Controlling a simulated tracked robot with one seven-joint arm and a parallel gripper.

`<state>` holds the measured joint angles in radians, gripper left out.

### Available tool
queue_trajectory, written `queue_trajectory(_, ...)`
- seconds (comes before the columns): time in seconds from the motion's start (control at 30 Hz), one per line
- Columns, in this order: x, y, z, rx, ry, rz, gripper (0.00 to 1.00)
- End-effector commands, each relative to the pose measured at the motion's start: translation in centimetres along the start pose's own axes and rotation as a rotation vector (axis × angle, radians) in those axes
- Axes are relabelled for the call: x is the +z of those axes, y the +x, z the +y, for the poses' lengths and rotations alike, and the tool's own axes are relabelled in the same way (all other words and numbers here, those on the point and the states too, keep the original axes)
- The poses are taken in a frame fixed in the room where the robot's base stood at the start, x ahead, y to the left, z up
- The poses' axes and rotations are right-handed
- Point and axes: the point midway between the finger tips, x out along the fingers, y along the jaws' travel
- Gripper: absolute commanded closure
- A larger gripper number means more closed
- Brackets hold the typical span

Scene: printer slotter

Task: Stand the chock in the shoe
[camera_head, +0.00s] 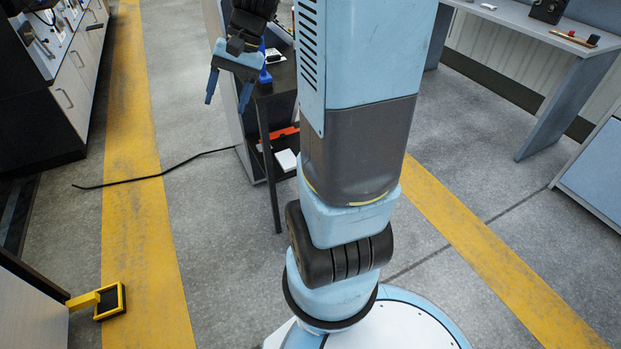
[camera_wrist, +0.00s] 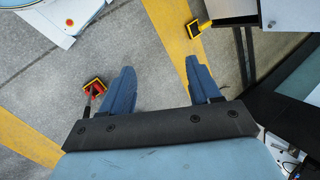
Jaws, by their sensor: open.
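My gripper (camera_head: 227,96) is open and empty, hanging at the upper left in the head view. Its two blue fingers stand apart over bare floor in the wrist view (camera_wrist: 160,68). A yellow-edged frame with a dark middle (camera_head: 120,303), seemingly the shoe, is on the floor at the lower left, with a yellow bar to a cabinet; it also shows in the wrist view (camera_wrist: 192,31). Left of the fingers, a second yellow-edged dark piece (camera_wrist: 100,80) has a small red part (camera_wrist: 88,97) by it. I cannot tell whether this is the chock.
A dark table (camera_head: 283,75) with a shelf stands beside my gripper. A black cable (camera_head: 150,177) lies across the grey floor. Counters line the left side, and a desk (camera_head: 560,45) stands at the right. The floor between the yellow stripes is mostly clear.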

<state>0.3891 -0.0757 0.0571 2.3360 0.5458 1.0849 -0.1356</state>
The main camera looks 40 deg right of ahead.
Motion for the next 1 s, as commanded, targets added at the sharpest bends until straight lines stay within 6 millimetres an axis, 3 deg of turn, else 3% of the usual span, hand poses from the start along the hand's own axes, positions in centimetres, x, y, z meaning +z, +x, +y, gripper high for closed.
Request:
queue_trajectory(0.57,-11.9,5.5,6.2,-0.419,0.431,-0.214,0.38)
queue_trajectory(1.0,-20.2,10.2,14.9,-0.805,0.753,-0.269,0.38)
